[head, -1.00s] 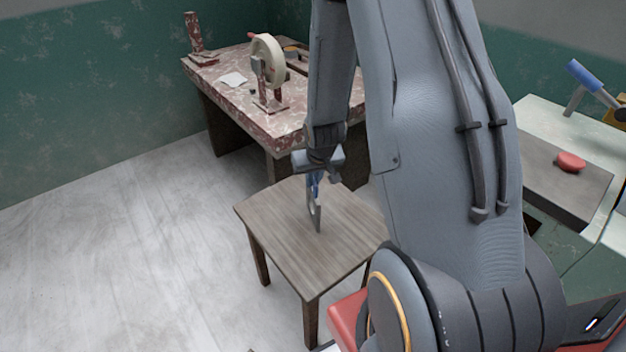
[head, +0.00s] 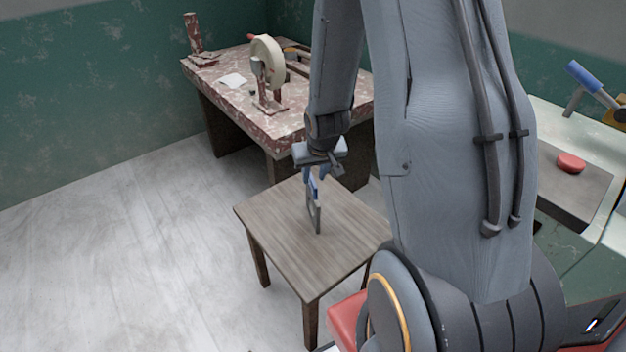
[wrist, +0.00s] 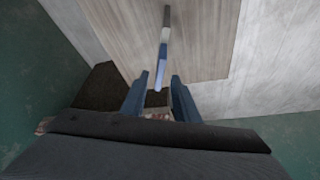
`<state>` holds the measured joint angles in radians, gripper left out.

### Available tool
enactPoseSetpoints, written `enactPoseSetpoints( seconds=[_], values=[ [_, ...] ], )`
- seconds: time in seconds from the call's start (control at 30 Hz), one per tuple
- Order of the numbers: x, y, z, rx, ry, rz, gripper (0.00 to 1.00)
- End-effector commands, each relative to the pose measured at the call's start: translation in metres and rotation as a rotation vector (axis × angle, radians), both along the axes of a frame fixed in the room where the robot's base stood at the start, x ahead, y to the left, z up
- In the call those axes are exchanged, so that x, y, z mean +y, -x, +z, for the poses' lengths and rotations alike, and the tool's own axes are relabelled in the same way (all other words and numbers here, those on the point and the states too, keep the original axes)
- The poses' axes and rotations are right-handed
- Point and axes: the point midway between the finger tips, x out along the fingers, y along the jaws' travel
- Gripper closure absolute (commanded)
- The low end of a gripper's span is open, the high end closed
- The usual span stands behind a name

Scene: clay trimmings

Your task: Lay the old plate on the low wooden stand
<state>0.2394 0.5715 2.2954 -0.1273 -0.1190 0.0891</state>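The old plate (head: 317,217) is a thin grey piece with a blue part at its upper end. It stands steeply on edge over the middle of the low wooden stand (head: 265,225), its lower end appearing to touch the top. My gripper (head: 314,180) points down above the stand. In the wrist view my gripper (wrist: 158,82) has its two blue fingers apart. The blue end of the plate (wrist: 162,52) reaches toward the space between them, with gaps showing on both sides. The plate's face is hardly visible there.
At right, a bench (head: 560,115) holds a red lump (head: 571,163) and a blue-handled tool (head: 587,75). The floor at left is clear.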

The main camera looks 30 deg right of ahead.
Motion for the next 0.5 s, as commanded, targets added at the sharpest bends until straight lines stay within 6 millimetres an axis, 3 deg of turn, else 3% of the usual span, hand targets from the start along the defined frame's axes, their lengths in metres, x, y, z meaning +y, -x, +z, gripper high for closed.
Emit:
enactPoseSetpoints(
  seconds=[0.3, 0.5],
  values=[
    [0.004, 0.023, 0.059, -0.002, 0.001, 0.001, 0.72],
    [0.006, 0.029, 0.072, 0.0, 0.0, -0.001, 0.72]
  ],
)
